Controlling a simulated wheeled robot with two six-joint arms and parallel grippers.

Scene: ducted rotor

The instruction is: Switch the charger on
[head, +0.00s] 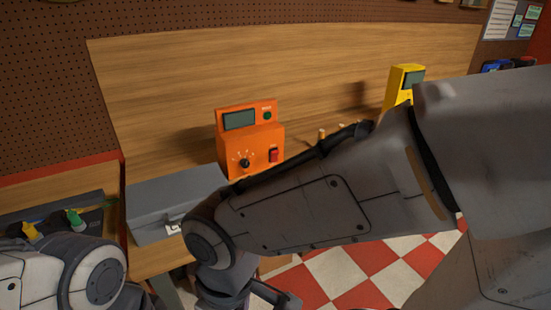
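An orange unit, which looks like the charger (227,151), stands upright on the wooden bench. It has a dark display (239,120), a black dial (245,163), a small green light or button (267,115) and a red switch (274,155) on its lower right front. I cannot tell the switch's position. My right arm crosses in front of the bench, below and right of the charger, and bends downward. Part of what may be my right gripper (262,296) shows at the bottom edge, apart from the charger; its fingers are unclear. My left arm shows at the lower left, its gripper out of view.
A grey metal box (165,195) with a latch sits left of the charger. A yellow device (401,84) stands at the back right, partly behind my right arm. Small light-coloured pegs (322,133) stand between them. Yellow and green-tipped items (75,219) lie in a dark tray at the left.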

